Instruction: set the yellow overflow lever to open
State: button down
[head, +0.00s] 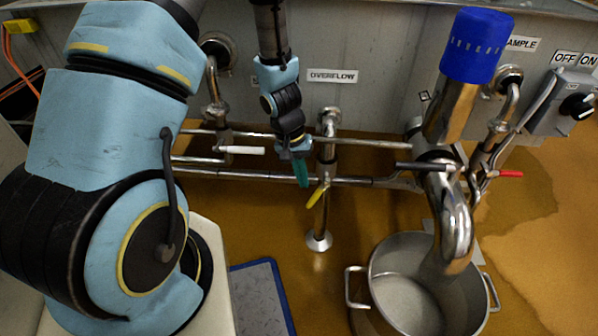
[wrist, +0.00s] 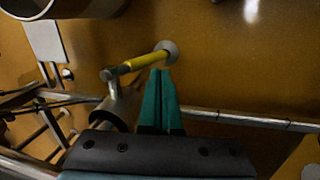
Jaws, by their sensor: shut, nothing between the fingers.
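The yellow overflow lever (head: 318,194) is on the upright steel pipe below the OVERFLOW label (head: 332,76). In the head view it slants down and left from the pipe. In the wrist view the yellow lever (wrist: 143,62) lies just beyond my fingertips, slightly to their left. My gripper (head: 302,182) has teal fingers pointing down, just left of the lever. In the wrist view my gripper (wrist: 160,75) has its fingers together with nothing between them. The fingertips look very close to the lever; I cannot tell whether they touch it.
Horizontal steel pipes (head: 375,143) run along the wall behind the lever. A white-handled lever (head: 242,150) is left, a red-handled one (head: 510,174) right. A large steel pot (head: 372,275) stands at lower right, under a curved pipe (head: 452,215). A blue-edged mat (head: 262,300) lies in front.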

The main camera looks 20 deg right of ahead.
aim_at(317, 191)
jog(key=shift+b+x, duration=0.55)
jog(key=shift+x, duration=1.25)
jog(key=shift+f, duration=0.1)
jog(key=b, duration=0.3)
jog(key=f+h+b, duration=0.1)
jog(key=b, duration=0.2)
jog(key=shift+s+d+f+g, duration=0.1)
jog(key=shift+d+f+g, duration=0.05)
jog(key=shift+d+g, duration=0.15)
jog(key=shift+s+d+f+h+b, duration=0.15)
jog(key=shift+s+d+h+b, duration=0.15)
jog(key=shift+d, duration=0.25)
